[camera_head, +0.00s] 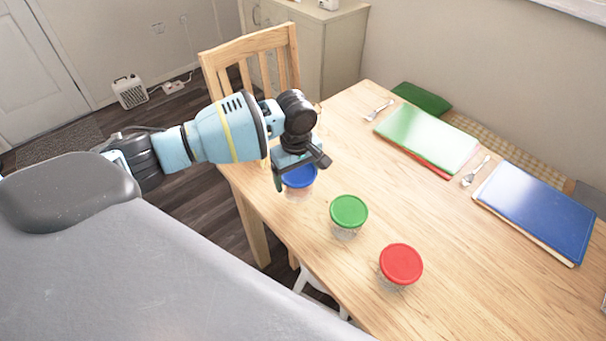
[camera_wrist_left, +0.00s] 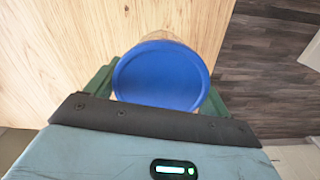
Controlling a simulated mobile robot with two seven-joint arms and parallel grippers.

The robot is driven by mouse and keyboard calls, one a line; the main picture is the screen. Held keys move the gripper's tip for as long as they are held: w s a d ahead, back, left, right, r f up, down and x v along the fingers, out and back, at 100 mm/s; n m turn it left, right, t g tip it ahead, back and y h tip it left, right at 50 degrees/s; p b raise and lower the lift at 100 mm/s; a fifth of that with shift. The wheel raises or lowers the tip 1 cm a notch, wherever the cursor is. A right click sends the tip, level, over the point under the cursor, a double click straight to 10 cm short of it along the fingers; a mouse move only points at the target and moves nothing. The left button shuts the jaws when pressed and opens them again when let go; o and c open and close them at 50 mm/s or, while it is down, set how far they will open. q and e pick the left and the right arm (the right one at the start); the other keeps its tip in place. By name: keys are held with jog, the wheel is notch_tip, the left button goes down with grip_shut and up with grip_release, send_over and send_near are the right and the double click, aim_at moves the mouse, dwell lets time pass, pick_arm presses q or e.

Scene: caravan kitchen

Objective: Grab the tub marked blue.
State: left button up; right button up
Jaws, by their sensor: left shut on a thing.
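The tub with the blue lid (camera_head: 300,177) stands on the wooden table near its left edge. In the left wrist view the blue lid (camera_wrist_left: 160,76) sits between the two green fingers. My left gripper (camera_head: 299,172) comes down over this tub and is shut on it, one finger on each side. The gripper hides part of the lid and the tub's body. A tub with a green lid (camera_head: 349,211) and a tub with a red lid (camera_head: 401,264) stand in a row to its right, apart from the gripper. My right gripper is not in view.
The wooden table (camera_head: 450,250) is clear between the tubs and the folders. A wooden chair (camera_head: 250,57) stands behind my left arm.

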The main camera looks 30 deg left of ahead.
pick_arm(q)
jog(key=s+a+r+p, duration=0.1)
jog(key=s+a, duration=0.7)
jog(key=s, duration=0.3)
jog(key=shift+s+a+r, duration=0.15)
jog(key=shift+a+r, duration=0.05)
jog(key=shift+r, duration=0.05)
jog(key=shift+r, duration=0.1)
